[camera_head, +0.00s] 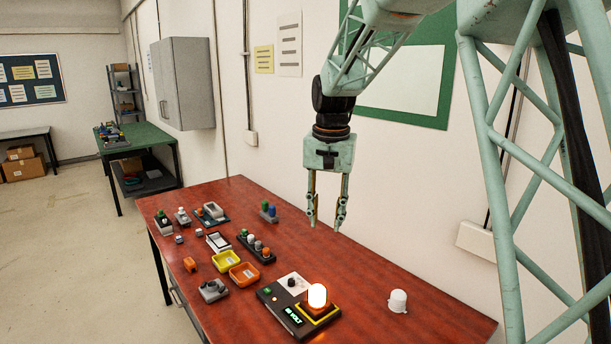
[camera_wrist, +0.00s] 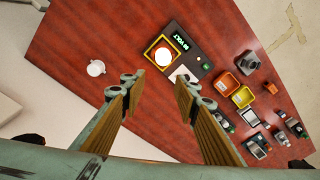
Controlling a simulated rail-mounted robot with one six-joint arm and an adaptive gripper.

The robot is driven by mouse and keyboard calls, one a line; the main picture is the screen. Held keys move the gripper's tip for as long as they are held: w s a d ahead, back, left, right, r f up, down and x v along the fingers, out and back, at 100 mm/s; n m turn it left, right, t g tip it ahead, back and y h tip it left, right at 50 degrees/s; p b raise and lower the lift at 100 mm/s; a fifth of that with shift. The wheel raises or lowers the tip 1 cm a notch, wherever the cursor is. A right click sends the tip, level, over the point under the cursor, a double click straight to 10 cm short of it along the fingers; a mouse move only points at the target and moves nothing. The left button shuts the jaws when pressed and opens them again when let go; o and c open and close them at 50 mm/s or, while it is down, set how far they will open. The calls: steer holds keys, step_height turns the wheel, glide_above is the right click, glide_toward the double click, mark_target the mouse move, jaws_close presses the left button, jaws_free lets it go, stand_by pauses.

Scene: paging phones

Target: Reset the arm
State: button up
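My gripper (camera_head: 326,218) hangs pointing down above the red table (camera_head: 400,283), well clear of its top. Its two fingers are apart with nothing between them. In the wrist view my gripper (camera_wrist: 158,85) also shows open fingers, with bare red table (camera_wrist: 120,40) beneath and a lit lamp (camera_wrist: 162,54) beyond the tips. My arm comes down from the upper right in the head view.
A black box reading "VOLT" (camera_head: 270,299) carries a glowing lamp (camera_head: 317,297). A white cup-like piece (camera_head: 397,301) stands right of it. Yellow (camera_head: 226,260) and orange (camera_head: 244,274) trays and several small devices lie left. The wall is close behind.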

steer(key=s+d+r+n, duration=0.1)
steer(key=s+d+r, duration=0.3)
steer(key=s, duration=0.5)
steer(key=s+d+r+t, duration=0.1)
steer(key=s+d+r, duration=0.25)
steer(key=s, duration=0.45)
steer(key=s+d+r+n, duration=0.1)
steer(key=s+d+r, duration=0.25)
steer(key=s, duration=0.55)
steer(key=s+d+f+t, duration=0.1)
steer(key=s+d+f, duration=0.1)
steer(key=s, duration=1)
steer(key=s+d+f+n+b, duration=0.1)
steer(key=s+d+f, duration=0.1)
steer(key=s, duration=1)
steer(key=shift+d+t, duration=0.2)
steer(key=shift+t, duration=0.2)
